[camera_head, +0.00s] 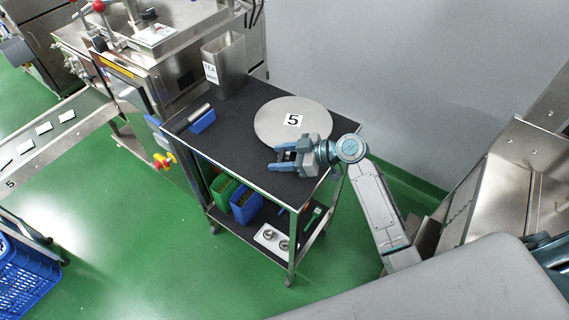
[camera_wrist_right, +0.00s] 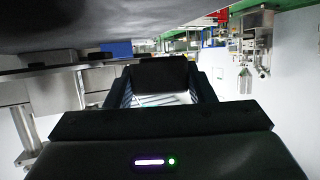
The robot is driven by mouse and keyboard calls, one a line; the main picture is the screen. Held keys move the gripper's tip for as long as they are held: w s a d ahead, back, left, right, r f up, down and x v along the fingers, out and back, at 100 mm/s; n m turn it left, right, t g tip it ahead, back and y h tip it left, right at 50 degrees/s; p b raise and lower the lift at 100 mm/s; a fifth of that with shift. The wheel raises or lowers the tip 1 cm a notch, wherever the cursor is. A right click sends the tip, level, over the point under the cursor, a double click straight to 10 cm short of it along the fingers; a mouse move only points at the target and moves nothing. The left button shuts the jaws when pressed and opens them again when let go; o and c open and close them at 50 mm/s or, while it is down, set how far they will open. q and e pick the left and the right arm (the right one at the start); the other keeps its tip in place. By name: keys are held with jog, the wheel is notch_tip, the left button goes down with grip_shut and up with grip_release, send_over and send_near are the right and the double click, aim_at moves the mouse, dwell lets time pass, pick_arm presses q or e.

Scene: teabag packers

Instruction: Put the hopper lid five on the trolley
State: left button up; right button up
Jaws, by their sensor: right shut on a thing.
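The hopper lid five (camera_head: 275,117) is a round grey metal disc with a white label reading 5. In the head view it is over the right end of the trolley's dark top (camera_head: 245,150); I cannot tell whether it rests flat or is slightly above. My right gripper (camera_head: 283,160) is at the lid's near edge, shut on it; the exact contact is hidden. In the right wrist view my gripper (camera_wrist_right: 160,75) has a dark block between its fingers, and a broad grey surface fills the top. My left gripper is not in view.
A metal bin with a tea label (camera_head: 229,70) and a blue-ended scoop (camera_head: 202,122) are on the trolley's left part. The lower shelf holds a green bin (camera_head: 223,190), a blue bin (camera_head: 246,206) and a white tray (camera_head: 270,238). A grey wall stands behind.

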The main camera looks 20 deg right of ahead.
jog(key=shift+w+d, duration=0.1)
jog(key=shift+d, duration=0.2)
jog(key=shift+d+f+b, duration=0.1)
jog(key=shift+f+b, duration=0.7)
jog(key=shift+f, duration=1.05)
jog(key=o, duration=1.2)
jog(key=shift+r, duration=0.2)
jog(key=v, duration=0.7)
jog(key=shift+d, duration=0.2)
